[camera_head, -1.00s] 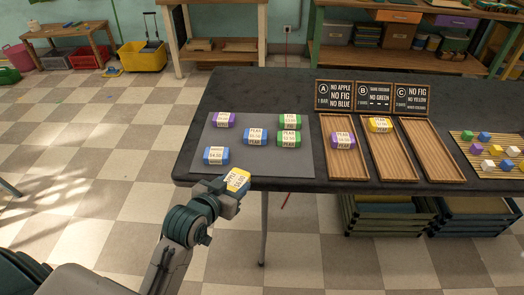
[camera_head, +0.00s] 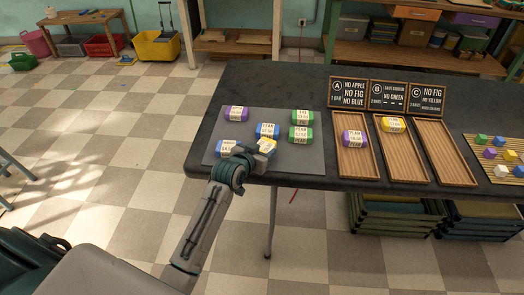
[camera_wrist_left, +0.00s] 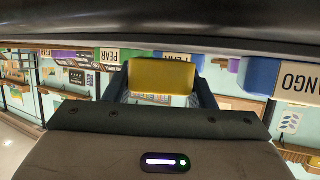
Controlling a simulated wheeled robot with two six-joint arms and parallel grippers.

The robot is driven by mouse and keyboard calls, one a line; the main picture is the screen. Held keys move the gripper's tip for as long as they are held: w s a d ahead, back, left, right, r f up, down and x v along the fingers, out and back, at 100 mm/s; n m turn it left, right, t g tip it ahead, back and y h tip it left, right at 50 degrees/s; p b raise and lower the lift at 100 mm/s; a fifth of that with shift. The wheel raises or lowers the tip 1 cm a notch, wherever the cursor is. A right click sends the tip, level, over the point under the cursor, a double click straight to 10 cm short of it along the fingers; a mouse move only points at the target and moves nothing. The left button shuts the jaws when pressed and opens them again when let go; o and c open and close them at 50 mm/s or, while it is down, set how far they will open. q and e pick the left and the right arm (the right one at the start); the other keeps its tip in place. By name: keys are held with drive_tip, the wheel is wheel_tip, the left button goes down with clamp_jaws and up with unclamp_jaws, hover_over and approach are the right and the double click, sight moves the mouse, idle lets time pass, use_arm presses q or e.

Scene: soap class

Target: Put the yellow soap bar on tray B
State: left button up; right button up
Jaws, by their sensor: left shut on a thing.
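My left gripper (camera_head: 255,150) is shut on a yellow soap bar (camera_head: 266,147) with a white label, over the front part of the grey mat. The held bar also shows between the two fingers in the left wrist view (camera_wrist_left: 162,75). Tray B (camera_head: 404,166) is the middle wooden tray, to the right of the gripper. Another yellow soap bar (camera_head: 393,125) lies at the far end of tray B. The rest of that tray is bare. My right gripper is not in view.
The grey mat (camera_head: 300,164) bears purple (camera_head: 236,114), blue (camera_head: 267,130) and green (camera_head: 301,117) bars. Tray A (camera_head: 356,166), holding a purple bar (camera_head: 353,139), lies between the mat and tray B. Empty tray C (camera_head: 446,152) is right of it. Signs (camera_head: 388,94) stand behind the trays.

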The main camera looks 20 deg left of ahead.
use_arm(q)
drive_tip(key=shift+f, duration=0.35)
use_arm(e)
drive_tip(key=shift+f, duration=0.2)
use_arm(q)
drive_tip(key=shift+f, duration=0.15)
drive_tip(key=o, duration=0.8)
drive_tip(key=shift+c, duration=0.2)
drive_tip(key=shift+o, duration=1.3)
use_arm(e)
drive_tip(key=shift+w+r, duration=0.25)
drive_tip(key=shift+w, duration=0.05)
